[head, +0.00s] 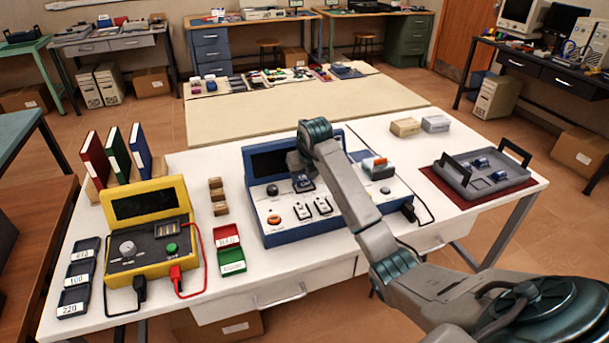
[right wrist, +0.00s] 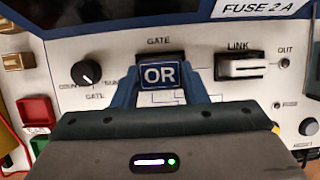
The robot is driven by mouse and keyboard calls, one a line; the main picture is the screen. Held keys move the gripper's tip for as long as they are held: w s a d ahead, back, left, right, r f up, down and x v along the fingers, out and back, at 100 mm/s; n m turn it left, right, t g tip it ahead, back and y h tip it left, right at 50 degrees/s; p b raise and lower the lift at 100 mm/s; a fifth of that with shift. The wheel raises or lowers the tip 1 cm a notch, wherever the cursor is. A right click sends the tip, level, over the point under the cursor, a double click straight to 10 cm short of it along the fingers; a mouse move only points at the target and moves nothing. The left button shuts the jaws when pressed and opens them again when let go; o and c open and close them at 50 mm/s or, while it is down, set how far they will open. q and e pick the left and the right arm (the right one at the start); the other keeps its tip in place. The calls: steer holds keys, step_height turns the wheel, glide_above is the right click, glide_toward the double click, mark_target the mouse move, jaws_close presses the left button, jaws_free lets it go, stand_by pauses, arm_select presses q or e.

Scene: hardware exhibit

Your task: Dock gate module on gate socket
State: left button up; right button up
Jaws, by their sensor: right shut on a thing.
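A blue gate module (right wrist: 159,76) marked OR is between the fingers of my right gripper (right wrist: 162,85), which is shut on it. In the head view the module (head: 304,185) is at the blue exhibit panel (head: 285,240), just under the right gripper (head: 301,172). The dark gate socket (right wrist: 160,57), below the GATE label, shows partly behind the module. The module covers the rest of it, and I cannot tell whether the module touches it or is just above. My left gripper is not in view.
On the panel, a black knob (right wrist: 86,73) is left of the socket and a white link piece (right wrist: 242,65) is right of it. A yellow meter box (head: 150,225) stands left. A grey tray (head: 452,180) with several blue modules stands right.

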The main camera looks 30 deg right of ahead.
steer(key=shift+f, duration=0.5)
steer(key=shift+f, duration=0.1)
steer(key=o, duration=0.9)
steer(key=shift+o, duration=0.3)
steer(key=shift+r, duration=0.65)
steer(key=v, duration=1.1)
steer(key=shift+s, duration=0.25)
steer(key=shift+f, duration=0.1)
